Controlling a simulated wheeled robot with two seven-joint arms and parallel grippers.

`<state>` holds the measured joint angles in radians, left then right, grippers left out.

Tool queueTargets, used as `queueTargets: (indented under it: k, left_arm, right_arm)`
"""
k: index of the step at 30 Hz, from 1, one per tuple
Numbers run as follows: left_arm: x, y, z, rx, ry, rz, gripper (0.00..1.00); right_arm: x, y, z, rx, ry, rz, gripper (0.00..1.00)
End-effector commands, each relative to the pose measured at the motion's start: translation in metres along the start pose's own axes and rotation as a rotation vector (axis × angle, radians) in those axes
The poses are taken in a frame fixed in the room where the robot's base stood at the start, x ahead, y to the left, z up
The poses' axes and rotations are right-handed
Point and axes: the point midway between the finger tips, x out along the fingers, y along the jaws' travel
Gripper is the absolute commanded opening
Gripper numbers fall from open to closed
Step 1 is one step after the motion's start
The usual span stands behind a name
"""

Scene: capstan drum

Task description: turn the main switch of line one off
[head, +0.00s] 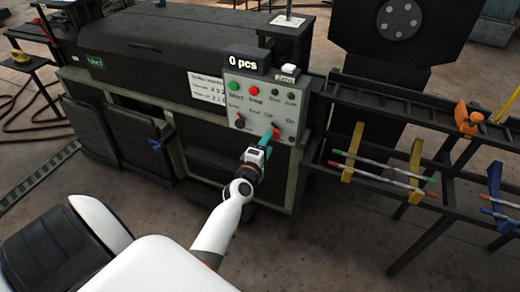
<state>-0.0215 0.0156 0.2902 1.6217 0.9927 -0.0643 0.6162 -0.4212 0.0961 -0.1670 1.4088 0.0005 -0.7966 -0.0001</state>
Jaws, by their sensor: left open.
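The grey control panel (262,102) of the machine labelled Line 1 (95,62) carries a green start button (233,87), a red stop button (254,90) and small lamps. Low on its right is a red rotary knob (277,130) between the marks Off and On, which seems to be the main switch. My left gripper (271,138) has teal fingers right at this knob and partly covers it. It is open. I cannot tell whether the fingers touch the knob or which way it points. My right gripper is not in view.
Another dark red knob (240,121) is at the panel's lower left. A black rack (385,187) with coloured rods stands to the right. The floor in front is clear.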

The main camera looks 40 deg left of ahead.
Motion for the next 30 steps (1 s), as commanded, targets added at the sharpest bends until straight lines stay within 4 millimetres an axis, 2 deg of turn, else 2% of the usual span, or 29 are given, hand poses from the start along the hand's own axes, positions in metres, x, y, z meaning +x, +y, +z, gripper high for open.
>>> queueTargets:
  k: [1,3,10,15,30]
  left_arm:
    - [-0.013,0.001,0.000,0.002,0.000,0.003,0.53]
    - [-0.027,0.000,0.000,0.002,0.000,0.002,0.53]
    - [-0.059,0.001,0.000,0.001,0.001,0.002,0.53]
    - [-0.066,0.001,0.000,0.000,0.000,0.000,0.53]
    - [-0.066,0.001,0.000,0.002,0.001,0.002,0.53]
  right_arm:
    - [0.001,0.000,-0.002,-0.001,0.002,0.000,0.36]
    - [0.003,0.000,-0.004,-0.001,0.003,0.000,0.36]
    - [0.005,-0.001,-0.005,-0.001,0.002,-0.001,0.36]
    - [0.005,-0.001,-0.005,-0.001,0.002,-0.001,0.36]
    - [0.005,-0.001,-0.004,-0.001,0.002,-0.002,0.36]
